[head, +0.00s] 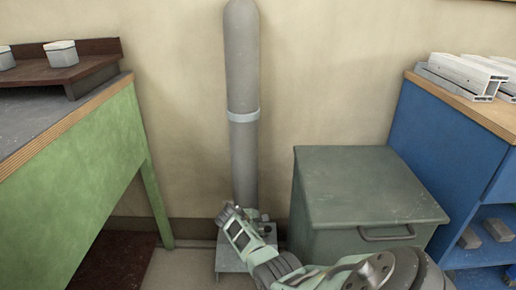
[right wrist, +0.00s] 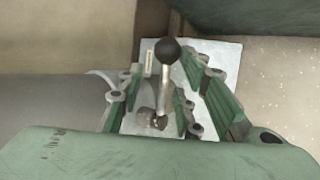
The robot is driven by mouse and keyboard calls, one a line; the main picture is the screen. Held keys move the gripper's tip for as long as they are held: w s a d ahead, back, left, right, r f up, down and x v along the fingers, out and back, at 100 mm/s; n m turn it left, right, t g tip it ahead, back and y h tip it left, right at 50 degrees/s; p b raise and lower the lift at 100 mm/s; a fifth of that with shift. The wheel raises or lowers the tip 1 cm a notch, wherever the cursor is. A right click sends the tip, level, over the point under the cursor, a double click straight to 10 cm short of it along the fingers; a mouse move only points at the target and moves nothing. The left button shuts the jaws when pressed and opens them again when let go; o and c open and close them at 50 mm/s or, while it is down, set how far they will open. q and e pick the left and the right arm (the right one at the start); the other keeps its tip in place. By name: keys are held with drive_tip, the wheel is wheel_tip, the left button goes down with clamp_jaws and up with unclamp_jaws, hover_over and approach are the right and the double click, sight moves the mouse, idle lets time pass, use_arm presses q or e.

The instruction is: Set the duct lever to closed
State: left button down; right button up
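The duct (head: 242,160) is a grey upright pipe against the wall, with a pale band around it. My right gripper (head: 236,222) is at its foot and hides the lever in the head view. In the right wrist view, the lever (right wrist: 179,98) is a metal rod with a black ball knob (right wrist: 167,51), in front of a pale plate (right wrist: 222,58). It stands between the two green-padded fingers of my right gripper (right wrist: 172,75), which are apart, with gaps visible beside the rod. A small pale label (right wrist: 149,63) is left of the knob; I cannot read it. My left gripper is out of view.
A green-sided bench (head: 75,165) with a brown rack (head: 72,69) stands at the left. A grey-green cabinet (head: 365,185) stands close to the right of the duct. A blue bench (head: 440,130) with metal profiles (head: 465,75) is at the far right.

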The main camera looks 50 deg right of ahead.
drive_tip(key=shift+a, duration=0.15)
drive_tip(key=shift+a+r, duration=0.2)
drive_tip(key=v, duration=1.1)
drive_tip(key=shift+r, duration=0.2)
drive_tip(key=shift+s+f, duration=0.1)
drive_tip(key=shift+s, duration=0.1)
